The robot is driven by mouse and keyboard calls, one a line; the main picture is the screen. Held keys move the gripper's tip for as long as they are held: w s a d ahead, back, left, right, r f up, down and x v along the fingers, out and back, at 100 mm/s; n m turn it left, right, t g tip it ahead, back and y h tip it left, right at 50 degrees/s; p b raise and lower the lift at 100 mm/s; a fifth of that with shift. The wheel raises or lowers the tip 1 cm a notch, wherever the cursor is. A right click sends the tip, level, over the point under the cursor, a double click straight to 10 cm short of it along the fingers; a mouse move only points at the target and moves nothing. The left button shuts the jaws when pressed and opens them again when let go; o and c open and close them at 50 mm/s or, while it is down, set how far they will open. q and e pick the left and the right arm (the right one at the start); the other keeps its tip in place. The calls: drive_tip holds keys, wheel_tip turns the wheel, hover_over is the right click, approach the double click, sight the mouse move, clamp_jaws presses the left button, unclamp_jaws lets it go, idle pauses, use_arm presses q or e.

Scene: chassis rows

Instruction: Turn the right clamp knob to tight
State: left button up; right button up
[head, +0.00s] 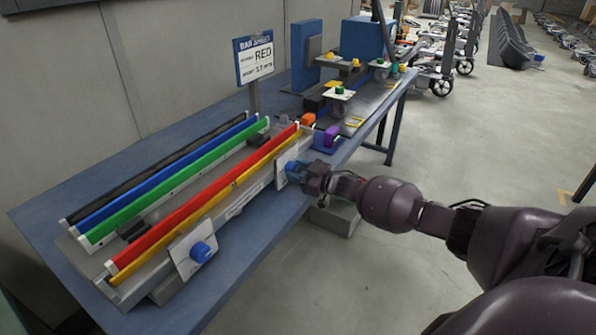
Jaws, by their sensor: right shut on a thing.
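The right clamp knob (291,167) is blue and sits on a pale plate at the far right end of the fixture's front side. My right gripper (302,174) reaches in from the right and is shut on this knob; its fingers hide part of it. I cannot read the knob's angle. The left clamp knob (202,252), also blue, stands free on its own pale plate (184,250) near the fixture's near end. My left gripper is not in view.
The fixture (128,290) carries black, blue, green, red and yellow bars on a blue table (30,215). A purple part (332,135) sits close beyond my right gripper. Open floor (470,150) lies to the right.

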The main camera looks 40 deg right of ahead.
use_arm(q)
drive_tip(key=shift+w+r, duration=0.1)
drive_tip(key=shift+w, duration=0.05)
use_arm(e)
drive_tip(key=shift+m, duration=0.3)
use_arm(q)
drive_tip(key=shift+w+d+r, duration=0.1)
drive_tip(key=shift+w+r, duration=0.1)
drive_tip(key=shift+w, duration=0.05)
use_arm(e)
drive_tip(key=o, duration=0.9)
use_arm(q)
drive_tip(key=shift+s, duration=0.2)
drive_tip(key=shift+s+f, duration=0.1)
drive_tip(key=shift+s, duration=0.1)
use_arm(e)
drive_tip(key=shift+s, duration=0.1)
use_arm(q)
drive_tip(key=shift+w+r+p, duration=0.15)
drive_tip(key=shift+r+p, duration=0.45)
drive_tip(key=shift+p, duration=0.25)
use_arm(e)
drive_tip(key=v, duration=1)
drive_tip(key=shift+s+d, duration=0.15)
drive_tip(key=shift+s, duration=0.1)
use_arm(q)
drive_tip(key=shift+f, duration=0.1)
use_arm(e)
drive_tip(key=shift+s+f, duration=0.1)
